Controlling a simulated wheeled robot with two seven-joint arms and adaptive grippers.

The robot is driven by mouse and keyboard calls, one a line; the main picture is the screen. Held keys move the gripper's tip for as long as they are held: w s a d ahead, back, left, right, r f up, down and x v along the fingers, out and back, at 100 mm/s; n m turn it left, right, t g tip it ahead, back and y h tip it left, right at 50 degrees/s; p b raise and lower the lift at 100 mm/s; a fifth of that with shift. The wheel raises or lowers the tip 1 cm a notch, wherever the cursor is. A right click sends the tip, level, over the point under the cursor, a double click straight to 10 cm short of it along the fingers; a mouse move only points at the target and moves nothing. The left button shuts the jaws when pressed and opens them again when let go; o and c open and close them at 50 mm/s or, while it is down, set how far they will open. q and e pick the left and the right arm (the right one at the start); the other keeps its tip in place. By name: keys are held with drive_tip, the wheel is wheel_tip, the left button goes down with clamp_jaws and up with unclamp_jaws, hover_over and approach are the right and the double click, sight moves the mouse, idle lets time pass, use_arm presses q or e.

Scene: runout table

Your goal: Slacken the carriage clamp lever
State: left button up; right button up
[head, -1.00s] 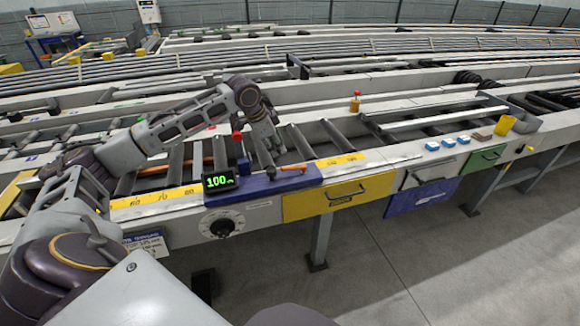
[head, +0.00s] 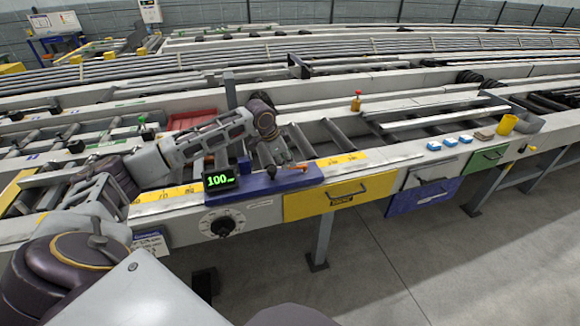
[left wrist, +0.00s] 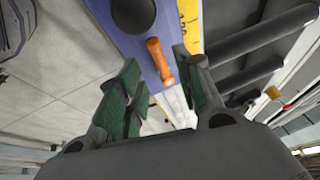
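The orange clamp lever (head: 298,168) sits on the blue carriage (head: 260,186), on the front rail of the runout table. In the left wrist view the lever (left wrist: 159,60) lies in the gap ahead of my fingers. My left gripper (head: 277,164) is just above the carriage, beside the lever. In the left wrist view its green-padded fingers (left wrist: 160,88) are spread, with nothing held between them. I cannot tell whether a finger touches the lever. My right gripper is not in view.
A display reading 100 (head: 220,181) stands on the carriage's left end. A yellow scale (head: 340,160) runs along the rail. Below are a dial (head: 222,224) and a yellow drawer (head: 338,196). Rollers (head: 340,134) lie behind. Blue blocks (head: 451,142) and a yellow cup (head: 507,124) stand at right.

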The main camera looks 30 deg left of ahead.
use_arm(q)
drive_tip(key=shift+x, duration=2.35)
drive_tip(key=shift+c, duration=0.4)
clamp_jaws()
